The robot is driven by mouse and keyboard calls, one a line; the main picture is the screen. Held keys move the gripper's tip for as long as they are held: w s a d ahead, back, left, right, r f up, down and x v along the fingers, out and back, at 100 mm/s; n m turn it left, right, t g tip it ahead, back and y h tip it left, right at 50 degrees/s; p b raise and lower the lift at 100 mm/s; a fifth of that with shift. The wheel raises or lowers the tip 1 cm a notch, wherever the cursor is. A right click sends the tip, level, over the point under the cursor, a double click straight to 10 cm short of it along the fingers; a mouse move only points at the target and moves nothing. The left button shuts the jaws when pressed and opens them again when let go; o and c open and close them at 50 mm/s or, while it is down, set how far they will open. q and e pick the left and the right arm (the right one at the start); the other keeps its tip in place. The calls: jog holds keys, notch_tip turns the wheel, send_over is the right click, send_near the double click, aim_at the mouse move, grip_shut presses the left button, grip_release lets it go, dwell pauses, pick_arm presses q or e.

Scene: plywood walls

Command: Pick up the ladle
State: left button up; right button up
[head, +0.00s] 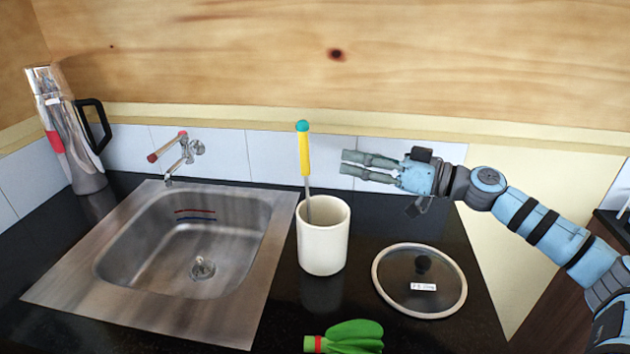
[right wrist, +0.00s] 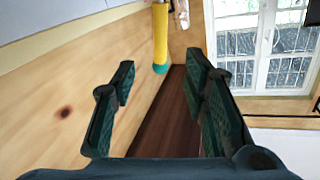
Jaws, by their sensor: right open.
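The ladle (head: 305,156) stands upright in a white crock (head: 323,248), its yellow handle with a teal end pointing up. Its lower end is hidden inside the crock. My right gripper (head: 344,162) is open and empty, its fingers pointing left toward the handle. The fingertips are a short way to the right of the handle, apart from it. In the right wrist view the yellow handle (right wrist: 160,38) shows beyond the gap between the open fingers (right wrist: 160,72). My left gripper is not in view.
A steel sink (head: 150,235) with a tap (head: 178,155) lies left of the crock. A glass lid (head: 419,280) lies on the dark counter to the right. A green object (head: 352,336) is at the front edge. A metal jug (head: 70,135) stands at far left.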

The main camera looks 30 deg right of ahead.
aim_at(308, 147)
jog(key=p+x, duration=0.2)
jog(key=x, duration=0.2)
jog(key=p+x, duration=0.2)
jog(key=x, duration=0.2)
jog(key=p+x, duration=0.3)
jog(key=x, duration=0.1)
jog(key=shift+r, duration=0.25)
jog(key=shift+w+a+f, duration=0.1)
jog(key=shift+w+f, duration=0.05)
jog(key=shift+w, duration=0.05)
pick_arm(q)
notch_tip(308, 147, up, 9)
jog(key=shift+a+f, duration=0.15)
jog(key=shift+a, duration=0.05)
pick_arm(e)
jog(key=shift+s, duration=0.1)
grip_shut()
